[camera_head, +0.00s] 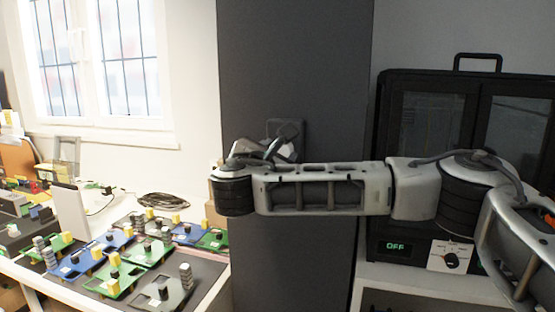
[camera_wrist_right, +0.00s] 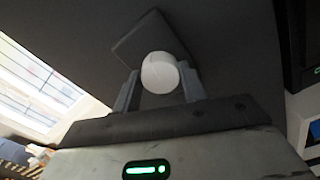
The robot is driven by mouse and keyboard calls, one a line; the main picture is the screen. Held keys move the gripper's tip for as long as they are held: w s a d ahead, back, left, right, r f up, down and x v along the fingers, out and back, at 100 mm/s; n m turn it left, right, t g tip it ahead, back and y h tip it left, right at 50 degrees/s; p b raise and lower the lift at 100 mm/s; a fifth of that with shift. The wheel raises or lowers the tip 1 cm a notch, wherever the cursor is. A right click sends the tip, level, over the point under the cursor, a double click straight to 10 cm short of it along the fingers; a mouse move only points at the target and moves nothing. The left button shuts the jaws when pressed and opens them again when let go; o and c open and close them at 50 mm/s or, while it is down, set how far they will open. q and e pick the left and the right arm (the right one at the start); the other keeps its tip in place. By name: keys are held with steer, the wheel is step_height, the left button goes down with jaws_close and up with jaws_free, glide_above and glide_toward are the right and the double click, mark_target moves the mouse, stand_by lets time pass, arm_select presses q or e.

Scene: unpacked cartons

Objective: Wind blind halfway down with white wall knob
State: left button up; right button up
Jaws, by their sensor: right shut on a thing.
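The white knob (camera_wrist_right: 160,73) sits on a dark square plate (camera_wrist_right: 148,42) on the dark grey wall panel. In the wrist view my right gripper (camera_wrist_right: 159,88) has one finger on each side of the knob and is shut on it. In the head view the right gripper (camera_head: 281,142) reaches the plate (camera_head: 287,128) on the panel; my forearm and wrist hide much of it, and the knob is hard to make out there. No blind can be clearly told at the window (camera_head: 100,62) at the left. My left gripper is not in view.
A white table (camera_head: 221,284) at the left holds several green and blue boards with small blocks, and a coiled black cable (camera_head: 163,200).

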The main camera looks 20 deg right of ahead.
arm_select(q)
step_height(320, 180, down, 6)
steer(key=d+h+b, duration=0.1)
steer(key=b, duration=1.1)
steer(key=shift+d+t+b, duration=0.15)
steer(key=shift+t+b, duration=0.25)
arm_select(e)
steer(key=shift+a+f+m, duration=0.1)
steer(key=shift+f+m, duration=0.05)
steer(key=shift+m, duration=8.4)
steer(key=shift+f+m, duration=0.1)
steer(key=shift+m, duration=8.45)
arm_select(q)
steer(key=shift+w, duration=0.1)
